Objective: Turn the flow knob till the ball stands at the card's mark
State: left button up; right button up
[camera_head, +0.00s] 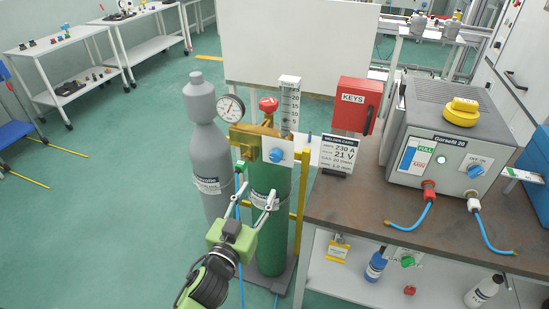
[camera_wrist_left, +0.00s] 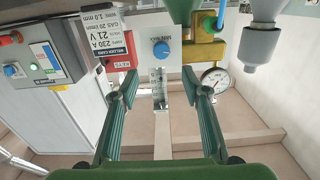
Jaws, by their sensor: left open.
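The blue flow knob (camera_head: 276,155) sits on a white plate on the brass regulator (camera_head: 246,138) of the green cylinder. It also shows in the wrist view (camera_wrist_left: 161,50). The clear flow tube (camera_head: 290,106) with its numbered scale stands above the plate; I cannot make out the ball. In the wrist view the fingertips (camera_wrist_left: 160,84) are clear of the knob.
A grey cylinder (camera_head: 205,150) and a round gauge (camera_head: 230,107) are left of the knob. A red KEYS box (camera_head: 354,105) and the grey welder (camera_head: 445,140) stand right, by the brown bench (camera_head: 350,205). A yellow post (camera_head: 299,205) is close by.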

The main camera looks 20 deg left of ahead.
aim_at(275, 159)
pick_arm(q)
jog(key=w+p, duration=0.2)
jog(key=w, duration=1.2)
jog(key=shift+d+r, duration=0.1)
jog(key=shift+r, duration=0.05)
pick_arm(e)
notch_tip(275, 159, up, 2)
jog(key=shift+r, duration=0.1)
pick_arm(q)
jog(key=c, duration=1.1)
pick_arm(e)
jog(key=shift+a, duration=0.1)
